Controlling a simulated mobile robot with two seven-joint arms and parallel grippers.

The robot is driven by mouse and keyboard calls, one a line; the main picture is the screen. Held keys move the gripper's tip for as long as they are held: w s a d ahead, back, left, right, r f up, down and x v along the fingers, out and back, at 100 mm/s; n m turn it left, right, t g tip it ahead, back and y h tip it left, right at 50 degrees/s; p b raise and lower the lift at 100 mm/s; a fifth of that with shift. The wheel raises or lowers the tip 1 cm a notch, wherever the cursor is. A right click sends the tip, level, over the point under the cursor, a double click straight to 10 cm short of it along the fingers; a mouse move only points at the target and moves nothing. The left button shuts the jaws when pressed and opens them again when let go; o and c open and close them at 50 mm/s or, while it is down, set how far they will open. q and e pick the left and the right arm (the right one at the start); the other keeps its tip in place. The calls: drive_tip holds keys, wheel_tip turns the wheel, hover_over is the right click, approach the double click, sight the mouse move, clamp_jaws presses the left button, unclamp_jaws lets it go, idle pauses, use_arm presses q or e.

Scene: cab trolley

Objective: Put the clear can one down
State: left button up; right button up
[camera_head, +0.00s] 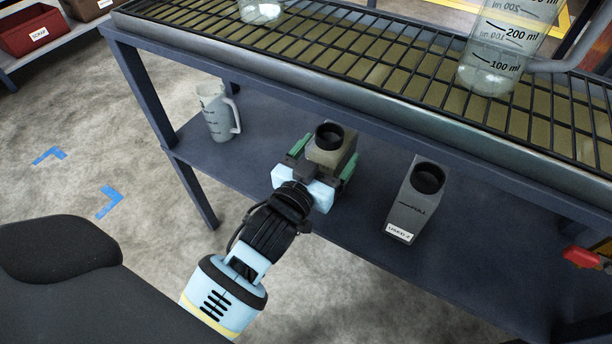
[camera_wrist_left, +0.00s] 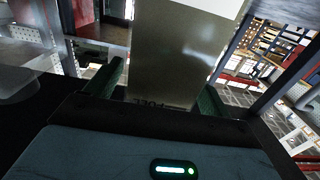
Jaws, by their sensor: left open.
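A translucent grey-olive can (camera_head: 333,152) with a black round mouth is upright at the lower shelf (camera_head: 290,205), near its front edge. My left gripper (camera_head: 323,160) is open, with its green fingers on either side of this can. In the left wrist view the can (camera_wrist_left: 170,60) stands between the two fingers, with an upside-down "FULL" mark low on its face. The can's base is hidden behind the gripper. A similar grey can (camera_head: 410,205) with a white label that seems to read "USED" stands to the right. My right gripper is not in view.
A clear handled jug (camera_head: 216,112) stands left on the lower shelf. Above, a black wire rack (camera_head: 330,55) holds measuring jugs, one large jug (camera_head: 500,50) at right. A red object (camera_head: 582,257) shows at the right edge. Shelf between the jug and cans is free.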

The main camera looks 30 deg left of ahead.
use_arm(q)
drive_tip(key=s+p, duration=0.2)
drive_tip(key=s, duration=0.8)
drive_tip(key=shift+a, duration=0.2)
